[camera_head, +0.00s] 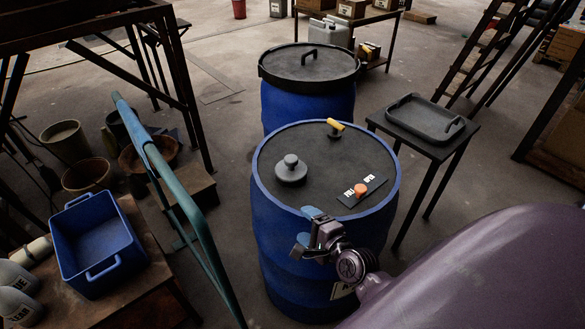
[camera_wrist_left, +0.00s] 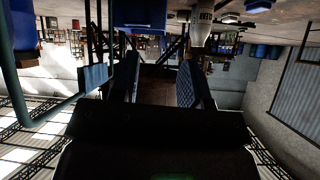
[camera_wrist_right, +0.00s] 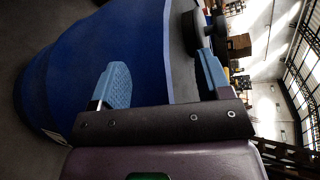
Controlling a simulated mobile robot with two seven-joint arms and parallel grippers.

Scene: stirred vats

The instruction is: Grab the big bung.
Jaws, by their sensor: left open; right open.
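The big bung (camera_head: 291,170) is a dark grey, round, stepped plug with a knob on top. It sits upright on the dark lid of the near blue vat (camera_head: 280,230), left of the lid's middle. My right gripper (camera_head: 308,232) is open and empty at the vat's near rim, apart from the bung. In the right wrist view its fingers (camera_wrist_right: 162,62) are spread before the blue vat wall, and a dark knobbed shape, apparently the bung (camera_wrist_right: 192,30), shows beyond the right finger. My left gripper (camera_wrist_left: 160,78) is open and empty in its wrist view, and out of the head view.
The near lid also carries an orange knob (camera_head: 360,189) on a labelled plate and a yellow handle (camera_head: 336,125). A second lidded vat (camera_head: 308,98) stands behind. A side table with a grey tray (camera_head: 425,118) is right; a blue crate (camera_head: 97,245) and teal rail (camera_head: 180,190) are left.

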